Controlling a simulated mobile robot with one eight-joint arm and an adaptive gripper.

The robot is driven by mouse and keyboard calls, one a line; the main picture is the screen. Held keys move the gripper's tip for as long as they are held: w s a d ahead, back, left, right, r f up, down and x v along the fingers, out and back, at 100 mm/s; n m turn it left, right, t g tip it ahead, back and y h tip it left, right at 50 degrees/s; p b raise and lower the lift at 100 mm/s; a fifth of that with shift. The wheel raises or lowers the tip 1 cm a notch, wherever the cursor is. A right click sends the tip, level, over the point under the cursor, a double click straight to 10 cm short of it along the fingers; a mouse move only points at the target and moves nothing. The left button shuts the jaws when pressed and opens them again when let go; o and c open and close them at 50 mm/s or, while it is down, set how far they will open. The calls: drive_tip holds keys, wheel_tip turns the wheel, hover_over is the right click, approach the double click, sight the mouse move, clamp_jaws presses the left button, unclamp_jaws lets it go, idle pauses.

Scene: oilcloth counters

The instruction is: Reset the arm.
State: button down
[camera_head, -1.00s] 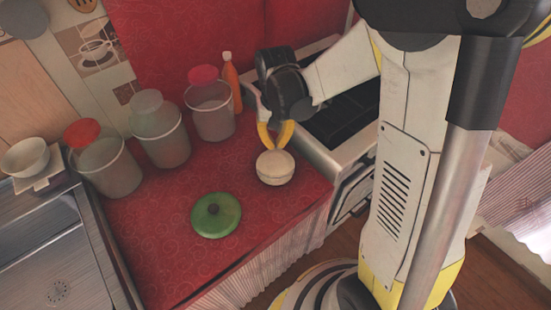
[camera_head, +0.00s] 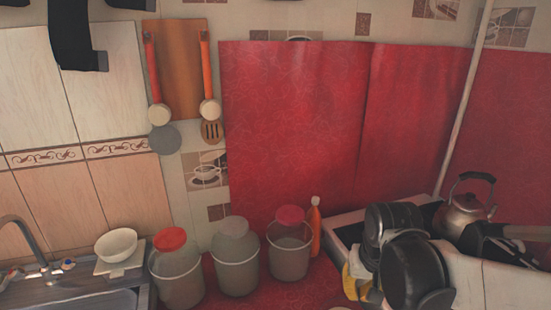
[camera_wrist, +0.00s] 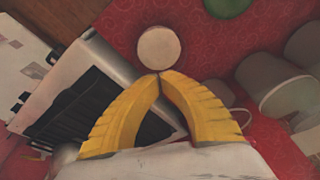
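My gripper (camera_wrist: 158,76) shows in the wrist view with its two yellow curved fingers meeting at the tips. It is shut and I see nothing between the tips. A round whitish container (camera_wrist: 160,47) stands just past the fingertips, on the red counter cloth (camera_wrist: 185,18). I cannot tell whether the tips touch it. In the head view the yellow fingers of my gripper (camera_head: 360,285) are low in the picture, partly hidden by my black arm joints, right of the lidded jars.
Several cloudy jars, one with a red lid (camera_head: 170,239), stand left of my gripper, with an orange bottle (camera_head: 314,230). A stove (camera_wrist: 75,110) is beside the counter, with a kettle (camera_head: 467,208) on it. A green lid (camera_wrist: 228,6) lies on the cloth. A bowl (camera_head: 116,244) stands by the sink.

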drive_tip(key=s+r+n+t, duration=0.1)
drive_tip(key=s+r+t, duration=0.3)
drive_tip(key=s+r, duration=0.2)
drive_tip(key=s, duration=0.2)
drive_tip(key=shift+s+n+t, duration=0.3)
drive_tip(key=shift+s, duration=0.1)
drive_tip(key=shift+w+r, duration=0.1)
drive_tip(key=shift+w, duration=0.05)
